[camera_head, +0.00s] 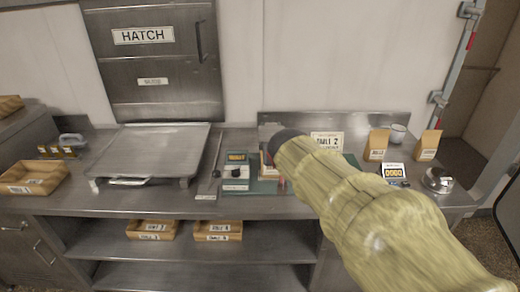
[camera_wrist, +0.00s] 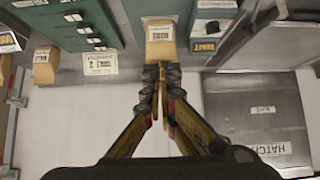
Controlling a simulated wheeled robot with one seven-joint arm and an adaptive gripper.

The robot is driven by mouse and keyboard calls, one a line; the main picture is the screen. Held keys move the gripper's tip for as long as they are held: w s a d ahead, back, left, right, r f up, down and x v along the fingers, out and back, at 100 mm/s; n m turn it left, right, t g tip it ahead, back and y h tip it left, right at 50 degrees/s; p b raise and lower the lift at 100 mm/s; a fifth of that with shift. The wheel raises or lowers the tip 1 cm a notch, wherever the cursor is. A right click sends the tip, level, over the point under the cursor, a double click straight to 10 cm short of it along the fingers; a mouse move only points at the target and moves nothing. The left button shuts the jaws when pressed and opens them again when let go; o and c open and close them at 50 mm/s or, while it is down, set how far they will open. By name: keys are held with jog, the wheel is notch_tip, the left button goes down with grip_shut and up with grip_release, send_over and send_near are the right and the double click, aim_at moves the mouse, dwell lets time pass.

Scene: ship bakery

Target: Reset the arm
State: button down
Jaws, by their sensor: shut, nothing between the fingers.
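My arm (camera_head: 350,200) reaches in from the lower right of the head view over the steel counter, its forward end near the back wall. It wears a yellowish quilted-looking cover. The fingers are hidden in the head view. In the wrist view, which looks upside down, my gripper (camera_wrist: 162,72) has its fingertips together. The tips line up with a tan block-like item with a white label (camera_wrist: 160,33). Nothing shows between the tips, and I cannot tell if they touch that item.
A steel tray (camera_head: 150,150) and hatch (camera_head: 152,60) are left. Shelf trays (camera_head: 152,230) sit below.

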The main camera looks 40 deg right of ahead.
jog(key=s+a+f+n+g+y, duration=0.2)
jog(key=s+a+f+g, duration=0.1)
jog(key=s+a+f, duration=0.3)
jog(key=s+a+n+y, duration=0.2)
jog(key=s+a, duration=0.4)
jog(key=a, duration=0.4)
jog(key=s+a+n+y, duration=0.2)
jog(key=s+a, duration=0.3)
jog(key=a, duration=0.5)
jog(key=shift+s+n+t, duration=0.3)
jog(key=shift+s+n, duration=0.05)
jog(key=shift+n, duration=0.35)
